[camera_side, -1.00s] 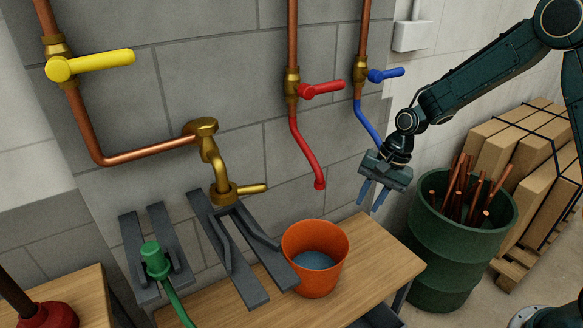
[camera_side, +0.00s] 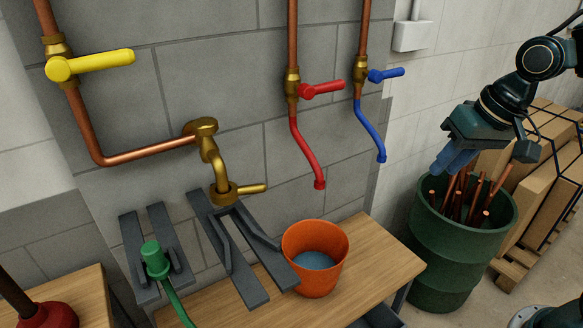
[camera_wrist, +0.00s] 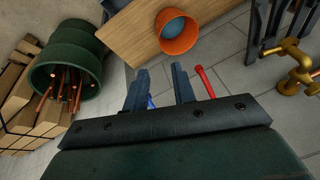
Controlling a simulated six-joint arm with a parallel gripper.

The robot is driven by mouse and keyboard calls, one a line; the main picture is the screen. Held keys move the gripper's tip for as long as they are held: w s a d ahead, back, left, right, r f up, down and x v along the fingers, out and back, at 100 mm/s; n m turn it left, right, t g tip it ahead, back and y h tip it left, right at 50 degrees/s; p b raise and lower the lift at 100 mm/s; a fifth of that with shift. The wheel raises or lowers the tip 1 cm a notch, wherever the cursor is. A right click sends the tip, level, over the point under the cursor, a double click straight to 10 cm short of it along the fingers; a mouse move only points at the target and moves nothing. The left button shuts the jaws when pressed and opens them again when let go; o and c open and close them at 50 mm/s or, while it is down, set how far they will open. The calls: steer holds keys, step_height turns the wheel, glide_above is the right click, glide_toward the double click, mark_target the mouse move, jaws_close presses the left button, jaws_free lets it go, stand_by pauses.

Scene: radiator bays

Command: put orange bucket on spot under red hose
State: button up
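The orange bucket (camera_side: 315,262) stands upright on the wooden bench, with bluish liquid or a bluish bottom inside. It also shows in the wrist view (camera_wrist: 178,32). The red hose (camera_side: 306,152) hangs from a copper pipe with a red valve handle, its end above the bucket's upper rim area. Its red part shows in the wrist view (camera_wrist: 205,82). My gripper (camera_side: 449,162) is to the right of the bucket and higher, above the green barrel's left side in the picture. In the wrist view my fingers (camera_wrist: 160,88) are apart with nothing between them. No separate spot marking shows.
The wooden bench (camera_side: 385,262) has free room right of the bucket. Dark metal brackets (camera_side: 238,258) and a green nozzle (camera_side: 154,258) are to the left. A blue hose (camera_side: 370,130) hangs right of the red one. The green barrel (camera_side: 455,255) holds copper pipes; boxes stand behind.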

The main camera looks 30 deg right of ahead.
steer(key=s+d+r+n+t, duration=0.1)
steer(key=s+r+n, duration=0.1)
steer(key=s, duration=0.9)
steer(key=shift+r+n+t+h, duration=0.2)
steer(key=shift+n+t+h, duration=0.15)
steer(key=shift+n, duration=0.45)
